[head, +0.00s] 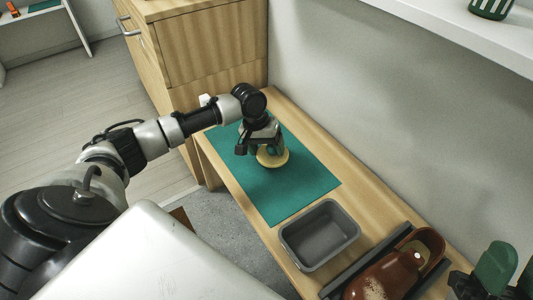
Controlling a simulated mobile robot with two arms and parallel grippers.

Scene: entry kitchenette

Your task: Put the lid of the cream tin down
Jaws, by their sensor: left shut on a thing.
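My left gripper (262,150) is above the teal mat (300,185), pointing down. It is shut on a round cream-coloured piece (274,160), which I take to be the lid of the cream tin. The piece is partly hidden by the fingers. I cannot tell whether it touches the mat or whether anything is under it. No separate tin body can be made out. My right gripper cannot be made out.
A grey tray (320,235) stands beside the mat on the wooden bench (370,200). A brown shoe (395,270) lies on a dark rack farther right, near dark green pieces (495,265). A wooden cabinet (212,50) stands behind. The mat around the gripper looks clear.

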